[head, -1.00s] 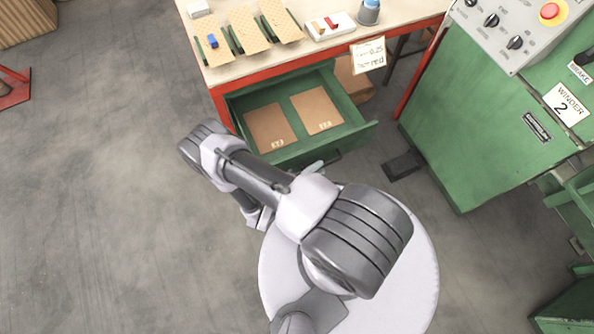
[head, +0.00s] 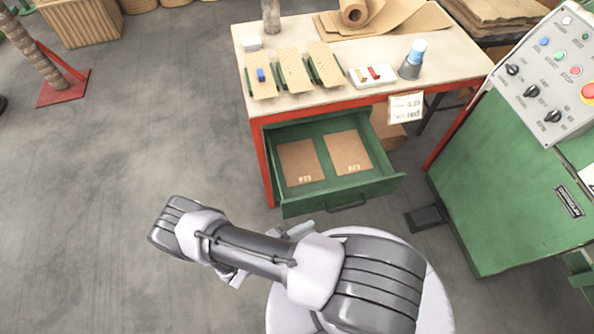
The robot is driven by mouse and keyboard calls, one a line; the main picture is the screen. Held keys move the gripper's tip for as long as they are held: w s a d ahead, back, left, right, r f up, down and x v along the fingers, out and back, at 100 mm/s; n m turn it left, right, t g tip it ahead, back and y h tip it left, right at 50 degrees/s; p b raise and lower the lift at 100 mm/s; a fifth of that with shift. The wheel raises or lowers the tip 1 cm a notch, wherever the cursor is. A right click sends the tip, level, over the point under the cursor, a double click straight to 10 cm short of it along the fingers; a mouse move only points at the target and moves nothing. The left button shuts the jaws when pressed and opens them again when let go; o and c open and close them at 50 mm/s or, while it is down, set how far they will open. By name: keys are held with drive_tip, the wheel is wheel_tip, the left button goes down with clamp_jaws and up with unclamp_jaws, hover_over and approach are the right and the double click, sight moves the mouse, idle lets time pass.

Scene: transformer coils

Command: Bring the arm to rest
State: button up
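My arm is folded low in front of my body, over the white round base at the bottom of the view. Its elbow points left, and the forearm runs back to the right. The arm is apart from the open green drawer (head: 345,198), which holds two brown boards, one on the left (head: 300,162) and one on the right (head: 348,152).
A workbench (head: 440,70) with red legs stands ahead, bearing perforated boards (head: 293,70), a white tray (head: 372,76) and a blue-capped bottle (head: 414,58). A green winder machine (head: 490,190) stands at right, a dark pedal (head: 426,217) beside it.

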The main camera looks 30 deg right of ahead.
drive_tip(key=w+a+r+m+g+y, duration=0.2)
drive_tip(key=r+m+y, duration=0.1)
drive_tip(key=r, duration=0.5)
drive_tip(key=w+a+r+m+g+y, duration=0.1)
drive_tip(key=w+a+r+m+y, duration=0.15)
drive_tip(key=r, duration=0.55)
drive_tip(key=w+a+r+m+g+y, duration=0.2)
drive_tip(key=w+r, duration=0.1)
drive_tip(key=r, duration=0.5)
drive_tip(key=s+a+r+m+t+y, duration=0.1)
drive_tip(key=s+r+t+y, duration=0.3)
drive_tip(key=r, duration=0.9)
drive_tip(key=s+a+r+m+t+y, duration=0.1)
drive_tip(key=s+r+m+t+y, duration=0.2)
drive_tip(key=r, duration=1)
drive_tip(key=s+t+y, duration=0.1)
drive_tip(key=t+y, duration=0.1)
drive_tip(key=y, duration=0.1)
drive_tip(key=shift+s, duration=0.4)
